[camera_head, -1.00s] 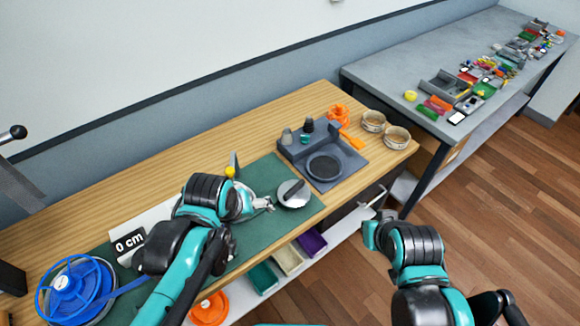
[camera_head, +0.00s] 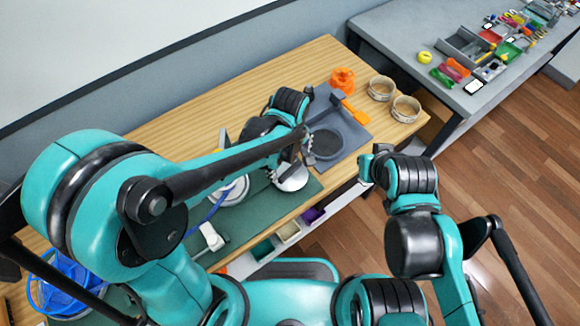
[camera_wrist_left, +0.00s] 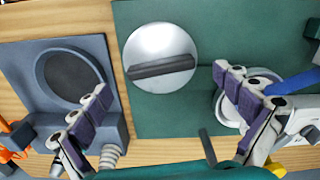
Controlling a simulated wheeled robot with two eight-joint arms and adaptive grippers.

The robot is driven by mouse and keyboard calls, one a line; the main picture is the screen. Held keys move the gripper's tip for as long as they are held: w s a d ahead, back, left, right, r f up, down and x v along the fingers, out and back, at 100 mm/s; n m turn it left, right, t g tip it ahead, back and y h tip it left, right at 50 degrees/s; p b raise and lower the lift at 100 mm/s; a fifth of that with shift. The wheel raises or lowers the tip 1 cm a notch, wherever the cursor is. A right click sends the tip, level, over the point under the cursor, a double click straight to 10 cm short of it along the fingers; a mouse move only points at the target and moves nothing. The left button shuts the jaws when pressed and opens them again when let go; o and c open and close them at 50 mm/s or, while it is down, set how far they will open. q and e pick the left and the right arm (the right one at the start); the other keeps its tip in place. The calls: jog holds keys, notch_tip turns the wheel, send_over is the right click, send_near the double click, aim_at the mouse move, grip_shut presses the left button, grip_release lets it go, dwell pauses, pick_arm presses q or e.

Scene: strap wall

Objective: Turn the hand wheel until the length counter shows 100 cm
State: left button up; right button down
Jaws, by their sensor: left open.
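A silver disc with a dark bar across it, which looks like the hand wheel (camera_head: 291,177), lies on the green mat (camera_head: 262,218). In the left wrist view the hand wheel (camera_wrist_left: 160,45) is fully in sight, its bar slightly tilted. A blue strap (camera_head: 208,207) runs past a second pale disc (camera_head: 232,191). The length counter's display is hidden behind my left arm. My right arm is at the right; its fingers are not clear.
A grey station with a dark round pad (camera_head: 327,143) stands right of the wheel. Two round bowls (camera_head: 382,88) and an orange tool (camera_head: 355,112) are near it. A blue spool (camera_head: 62,285) is at the lower left. Drawers or bins sit below the bench edge.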

aim_at(290, 173)
pick_arm(q)
jog(key=shift+f+b, duration=0.3)
jog(key=shift+f, duration=1.05)
jog(key=c, duration=1.2)
jog(key=shift+o, duration=0.2)
jog(key=shift+m, duration=0.4)
